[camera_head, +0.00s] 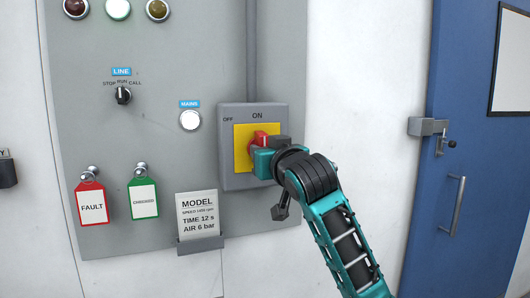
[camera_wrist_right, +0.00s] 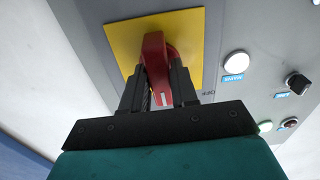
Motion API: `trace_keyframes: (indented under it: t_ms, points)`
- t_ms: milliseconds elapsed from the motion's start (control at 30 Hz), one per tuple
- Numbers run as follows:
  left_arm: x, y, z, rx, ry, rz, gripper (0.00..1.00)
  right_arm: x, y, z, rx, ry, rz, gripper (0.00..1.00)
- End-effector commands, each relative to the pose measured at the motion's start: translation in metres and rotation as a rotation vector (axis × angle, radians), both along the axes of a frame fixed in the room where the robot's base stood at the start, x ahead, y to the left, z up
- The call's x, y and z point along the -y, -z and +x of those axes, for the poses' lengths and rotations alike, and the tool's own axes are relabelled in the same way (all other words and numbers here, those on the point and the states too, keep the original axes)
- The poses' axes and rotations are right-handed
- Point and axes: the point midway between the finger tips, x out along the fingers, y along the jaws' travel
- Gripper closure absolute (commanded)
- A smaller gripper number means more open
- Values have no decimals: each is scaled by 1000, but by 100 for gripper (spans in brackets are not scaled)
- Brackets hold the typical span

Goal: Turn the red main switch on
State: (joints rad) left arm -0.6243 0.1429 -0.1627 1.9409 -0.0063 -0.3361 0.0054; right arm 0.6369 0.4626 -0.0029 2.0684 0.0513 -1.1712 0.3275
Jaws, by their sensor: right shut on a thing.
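The red main switch (camera_head: 260,138) is a rotary handle on a yellow plate (camera_head: 243,158) on a grey box (camera_head: 232,181). The box is marked OFF at its upper left and ON at its top. In the right wrist view the red handle (camera_wrist_right: 154,55) stands between the two dark fingers, with a white mark near its end. My right gripper (camera_head: 268,152) comes in from the lower right and is shut on the handle; it also shows in the wrist view (camera_wrist_right: 164,85). The gripper hides part of the handle in the head view, so its exact angle is hard to tell. My left gripper is not in view.
The grey panel carries a white MAINS lamp (camera_head: 190,120), a black selector knob (camera_head: 123,96), a red FAULT tag (camera_head: 92,204), a green tag (camera_head: 143,198) and a MODEL card (camera_head: 197,210) in a holder. A blue door (camera_head: 460,160) is at the right.

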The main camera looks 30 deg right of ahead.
Motion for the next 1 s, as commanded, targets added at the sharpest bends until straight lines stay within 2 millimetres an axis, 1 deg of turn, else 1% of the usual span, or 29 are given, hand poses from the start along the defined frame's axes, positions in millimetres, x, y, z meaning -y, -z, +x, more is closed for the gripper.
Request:
trace_keyframes:
  t_ms: [200, 600, 633, 800, 833, 1000]
  points:
    - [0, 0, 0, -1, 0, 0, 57, 0, -1, 0, 11, 0, 33, 100]
    - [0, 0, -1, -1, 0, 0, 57, 0, -2, 0, 14, 0, 39, 100]
    - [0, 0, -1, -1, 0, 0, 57, 0, -2, 0, 14, 0, 39, 69]
    - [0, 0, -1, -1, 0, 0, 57, 0, -1, 0, 12, 0, 37, 53]
    - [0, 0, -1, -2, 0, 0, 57, 0, -1, 0, 12, 0, 37, 51]
    - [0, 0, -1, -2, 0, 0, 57, 0, -1, 0, 11, 0, 36, 51]
